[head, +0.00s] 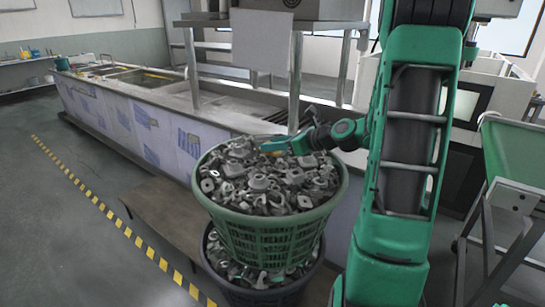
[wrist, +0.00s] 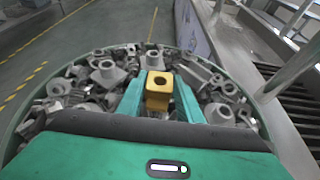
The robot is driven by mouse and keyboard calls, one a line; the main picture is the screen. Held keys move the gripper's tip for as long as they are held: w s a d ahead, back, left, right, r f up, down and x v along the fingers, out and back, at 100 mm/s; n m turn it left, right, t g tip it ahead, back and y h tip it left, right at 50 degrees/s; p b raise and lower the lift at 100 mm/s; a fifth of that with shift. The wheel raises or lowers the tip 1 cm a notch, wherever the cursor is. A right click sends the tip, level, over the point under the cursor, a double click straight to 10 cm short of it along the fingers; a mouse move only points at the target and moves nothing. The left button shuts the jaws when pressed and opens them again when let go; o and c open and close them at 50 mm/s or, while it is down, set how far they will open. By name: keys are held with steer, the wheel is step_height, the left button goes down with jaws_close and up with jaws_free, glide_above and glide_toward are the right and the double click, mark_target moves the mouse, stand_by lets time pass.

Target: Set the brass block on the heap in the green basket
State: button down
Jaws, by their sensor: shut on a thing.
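The brass block (wrist: 158,93) is a small yellow block with a dark round hole in its top. My gripper (wrist: 160,100) is shut on it, one teal finger on each side, over the heap. Whether the block touches the parts below is hidden.
The green basket stands on a dark basket (head: 262,292) of similar parts. A long steel tank (head: 160,100) runs behind, with a metal frame (head: 297,80) on it. A green-topped stand (head: 510,150) is at right. Open floor lies left, with yellow-black tape.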

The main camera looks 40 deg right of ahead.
mark_target(279, 154)
steer(key=shift+f, duration=2)
steer(key=shift+f, duration=0.1)
steer(key=c, duration=1.3)
jaws_free()
steer(key=shift+o, duration=0.2)
steer(key=v, duration=1.2)
